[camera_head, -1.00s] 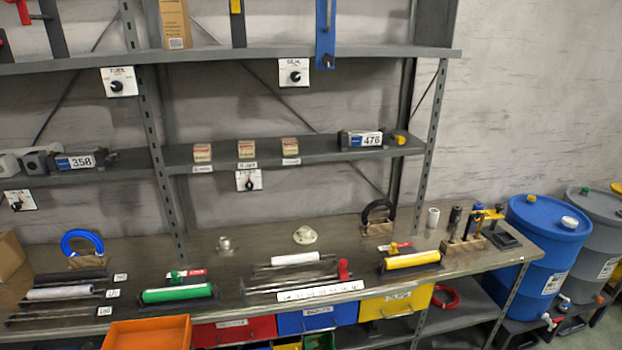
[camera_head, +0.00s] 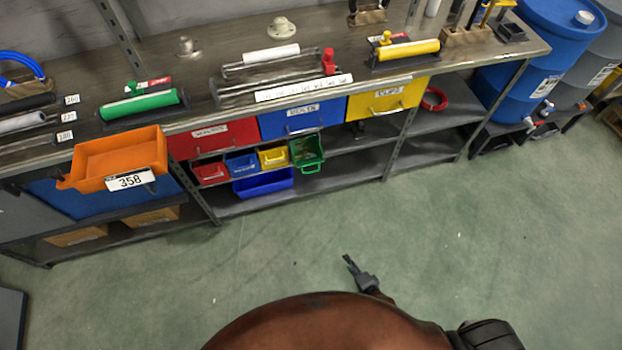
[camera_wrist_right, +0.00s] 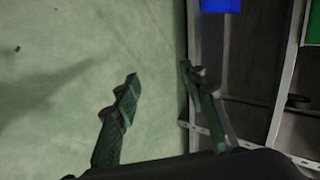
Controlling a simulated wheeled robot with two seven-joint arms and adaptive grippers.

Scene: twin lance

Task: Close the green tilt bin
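The green tilt bin (camera_head: 306,152) is at the right end of a row of small bins under the bench. It is tilted out, with its open top showing and its handle at the front. A green surface at the upper right edge of the right wrist view (camera_wrist_right: 313,24) is probably the same bin. My right gripper (camera_head: 350,262) is above the floor, in front of the shelf and well apart from the bin. In the right wrist view its fingers (camera_wrist_right: 158,80) are apart with nothing between them. My left gripper is not in view.
Red (camera_head: 209,172), blue (camera_head: 241,164) and yellow (camera_head: 273,157) small bins stand beside the green one. A blue tray (camera_head: 263,183) lies below them. Larger drawers hang above, including a yellow one (camera_head: 390,97). A shelf post (camera_head: 399,145) stands to the right. The floor (camera_head: 480,240) is clear.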

